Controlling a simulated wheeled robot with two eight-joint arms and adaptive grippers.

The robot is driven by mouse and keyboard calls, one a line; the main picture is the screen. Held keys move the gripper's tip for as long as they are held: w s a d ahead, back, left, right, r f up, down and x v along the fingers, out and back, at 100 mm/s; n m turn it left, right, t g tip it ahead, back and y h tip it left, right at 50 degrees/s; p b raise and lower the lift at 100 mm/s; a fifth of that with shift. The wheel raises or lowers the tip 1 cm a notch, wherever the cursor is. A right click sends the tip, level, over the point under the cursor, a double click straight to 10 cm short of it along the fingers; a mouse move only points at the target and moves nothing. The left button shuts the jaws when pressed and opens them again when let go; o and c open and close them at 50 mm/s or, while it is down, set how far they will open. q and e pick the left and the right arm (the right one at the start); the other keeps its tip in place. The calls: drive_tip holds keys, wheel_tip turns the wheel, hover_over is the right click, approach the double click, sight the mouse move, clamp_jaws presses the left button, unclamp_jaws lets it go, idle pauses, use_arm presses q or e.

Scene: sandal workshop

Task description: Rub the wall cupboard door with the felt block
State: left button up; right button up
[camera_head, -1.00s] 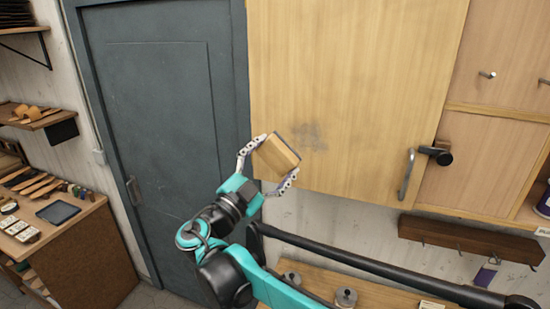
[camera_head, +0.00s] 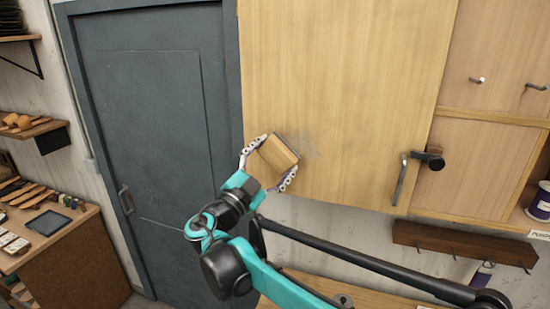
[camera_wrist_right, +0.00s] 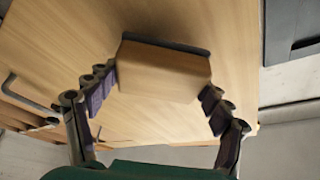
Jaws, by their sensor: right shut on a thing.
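The wall cupboard door (camera_head: 345,85) is a large pale wood panel with a metal handle (camera_head: 400,180) at its lower right. A grey smudge (camera_head: 306,145) shows low on the door. My right gripper (camera_head: 269,164) is shut on the felt block (camera_head: 279,154), a wooden block with a dark felt face turned to the door. The block is tilted and covers part of the smudge. In the right wrist view the felt block (camera_wrist_right: 165,75) sits between both fingers, its dark felt edge at or very near the door (camera_wrist_right: 60,50); contact is unclear. My left gripper is not in view.
A grey door (camera_head: 155,120) stands to the left of the cupboard. A brown hook rail (camera_head: 465,245) is on the wall below right. A workbench (camera_head: 75,250) with tools and a dark tablet is at the left. A black knob (camera_head: 434,160) sits beside the handle.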

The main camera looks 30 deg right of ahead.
drive_tip(key=shift+w+d, duration=0.6)
drive_tip(key=shift+d, duration=0.1)
idle(0.4)
drive_tip(key=shift+s, duration=0.15)
